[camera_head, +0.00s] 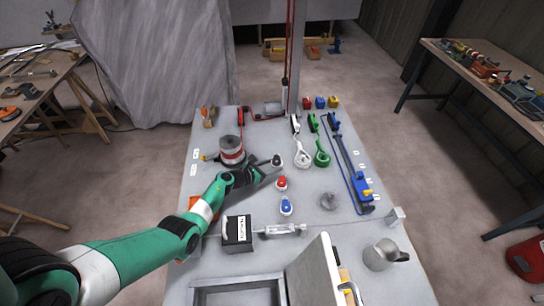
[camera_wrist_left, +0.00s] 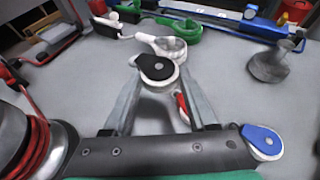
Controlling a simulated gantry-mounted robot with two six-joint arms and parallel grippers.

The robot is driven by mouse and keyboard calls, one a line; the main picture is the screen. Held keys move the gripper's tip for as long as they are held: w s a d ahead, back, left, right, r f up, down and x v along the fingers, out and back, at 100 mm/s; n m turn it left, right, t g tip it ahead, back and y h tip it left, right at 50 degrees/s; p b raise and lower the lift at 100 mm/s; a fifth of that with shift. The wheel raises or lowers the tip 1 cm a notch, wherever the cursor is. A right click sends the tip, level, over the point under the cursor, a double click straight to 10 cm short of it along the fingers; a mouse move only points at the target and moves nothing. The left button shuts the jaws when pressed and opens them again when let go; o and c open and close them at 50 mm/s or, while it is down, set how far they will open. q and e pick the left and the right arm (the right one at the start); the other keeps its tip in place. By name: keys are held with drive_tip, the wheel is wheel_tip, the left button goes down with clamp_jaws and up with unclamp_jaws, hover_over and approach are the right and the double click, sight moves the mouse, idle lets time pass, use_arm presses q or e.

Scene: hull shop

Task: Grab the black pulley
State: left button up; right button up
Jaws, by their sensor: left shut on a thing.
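The black pulley (camera_head: 277,160), black on top with a pale rim, sits at the fingertips of my left gripper (camera_head: 270,167) in the head view. In the left wrist view the black pulley (camera_wrist_left: 158,67) is between the two grey fingers, which are shut on it. I cannot tell whether it touches the table. My right gripper is not in view.
A red pulley (camera_head: 281,183) and a blue pulley (camera_head: 286,207) lie close by on the grey table (camera_head: 330,235). A rope spool (camera_head: 231,150) stands left of the gripper. White (camera_head: 302,156) and green (camera_head: 322,157) blocks with rings lie to the right.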

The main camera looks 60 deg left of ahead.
use_arm(q)
drive_tip(key=s+d+r+p, duration=0.4)
drive_tip(key=d+r+p, duration=0.1)
drive_tip(key=d, duration=0.4)
drive_tip(key=shift+s+p, duration=0.15)
drive_tip(key=shift+p, duration=0.4)
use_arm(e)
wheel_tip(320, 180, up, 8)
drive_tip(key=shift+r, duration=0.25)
